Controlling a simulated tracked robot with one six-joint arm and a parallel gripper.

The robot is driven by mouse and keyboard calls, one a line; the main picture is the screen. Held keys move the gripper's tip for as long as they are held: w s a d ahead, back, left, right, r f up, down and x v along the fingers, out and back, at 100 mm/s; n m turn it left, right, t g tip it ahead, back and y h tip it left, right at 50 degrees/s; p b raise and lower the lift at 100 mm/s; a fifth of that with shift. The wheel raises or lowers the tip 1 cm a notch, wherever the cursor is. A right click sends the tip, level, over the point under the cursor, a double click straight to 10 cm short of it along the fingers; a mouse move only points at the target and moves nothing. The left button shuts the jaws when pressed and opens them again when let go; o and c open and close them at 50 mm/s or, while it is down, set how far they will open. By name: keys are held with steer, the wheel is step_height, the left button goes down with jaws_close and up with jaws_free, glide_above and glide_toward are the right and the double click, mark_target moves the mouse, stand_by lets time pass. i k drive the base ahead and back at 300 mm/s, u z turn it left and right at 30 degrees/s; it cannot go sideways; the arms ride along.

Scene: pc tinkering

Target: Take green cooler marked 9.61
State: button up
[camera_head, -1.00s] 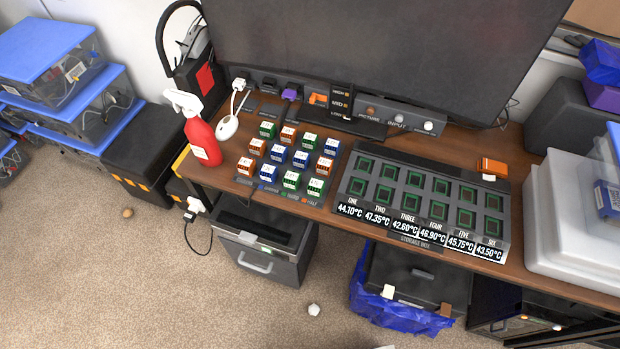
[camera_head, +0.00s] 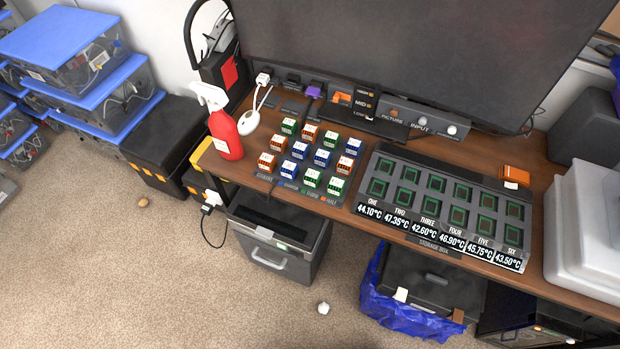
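Small coolers with white tops and green, orange or blue sides stand in rows on a dark mat on the wooden desk. Green ones include a back-left cooler (camera_head: 289,127), one further right in the back row (camera_head: 331,140), and a front-row cooler (camera_head: 312,177) with another green one (camera_head: 336,186) to its right. The markings on them are too small to read, so I cannot tell which is 9.61. My gripper is not in view.
A storage box (camera_head: 440,200) with empty-looking green-edged slots and temperature labels lies right of the coolers. A red spray bottle (camera_head: 226,136) and white mouse (camera_head: 249,122) stand left. A large monitor (camera_head: 420,60) is behind. Carpet (camera_head: 150,270) in front is mostly clear.

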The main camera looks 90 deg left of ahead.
mark_target(312, 178)
steer(key=u, duration=0.05)
steer(key=k, duration=1.6)
steer(key=u, duration=2.5)
steer(key=i, duration=0.6)
steer(key=u, duration=0.05)
